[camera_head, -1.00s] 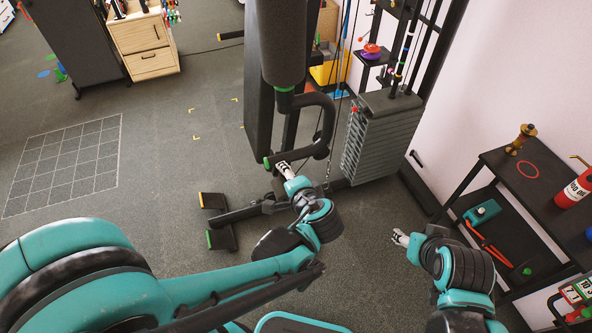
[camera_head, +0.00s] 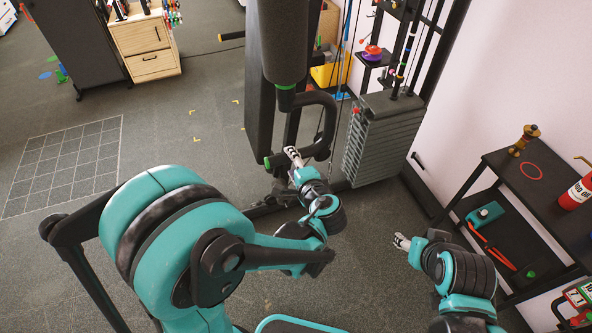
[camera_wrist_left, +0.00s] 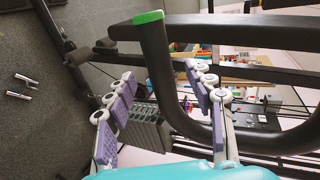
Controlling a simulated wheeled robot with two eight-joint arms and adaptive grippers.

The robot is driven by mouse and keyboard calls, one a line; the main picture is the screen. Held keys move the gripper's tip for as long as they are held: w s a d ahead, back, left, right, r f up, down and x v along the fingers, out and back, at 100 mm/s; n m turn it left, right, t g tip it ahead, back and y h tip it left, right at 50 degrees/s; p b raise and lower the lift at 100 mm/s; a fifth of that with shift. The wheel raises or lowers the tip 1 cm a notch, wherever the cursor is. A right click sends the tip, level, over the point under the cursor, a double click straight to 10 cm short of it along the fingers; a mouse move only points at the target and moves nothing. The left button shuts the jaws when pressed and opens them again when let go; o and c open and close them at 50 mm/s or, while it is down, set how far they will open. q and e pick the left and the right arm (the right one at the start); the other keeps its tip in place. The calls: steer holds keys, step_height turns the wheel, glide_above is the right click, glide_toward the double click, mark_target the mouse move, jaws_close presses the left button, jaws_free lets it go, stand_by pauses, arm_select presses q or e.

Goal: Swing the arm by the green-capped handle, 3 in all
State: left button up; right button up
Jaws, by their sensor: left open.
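The black curved handle (camera_head: 318,148) with its green end cap (camera_head: 267,162) belongs to the weight machine's arm. In the left wrist view the handle (camera_wrist_left: 163,72) runs down between the two fingers, its green cap (camera_wrist_left: 148,17) beyond the fingertips. My left gripper (camera_head: 292,156) is open at the handle's lower bar; it also shows in the wrist view (camera_wrist_left: 164,80). I cannot tell whether either finger touches the bar. My right gripper (camera_head: 401,241) hangs away from the machine at the right; its opening is unclear.
The grey weight stack (camera_head: 383,140) stands right of the handle. A black shelf (camera_head: 530,190) with a red bottle (camera_head: 578,190) is at the right, near my right arm. A wooden cabinet (camera_head: 140,43) stands at the back left.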

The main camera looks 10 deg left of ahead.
mark_target(289, 160)
arm_select(q)
steer(key=shift+b+x, duration=0.85)
steer(key=shift+x, duration=1.45)
jaws_close()
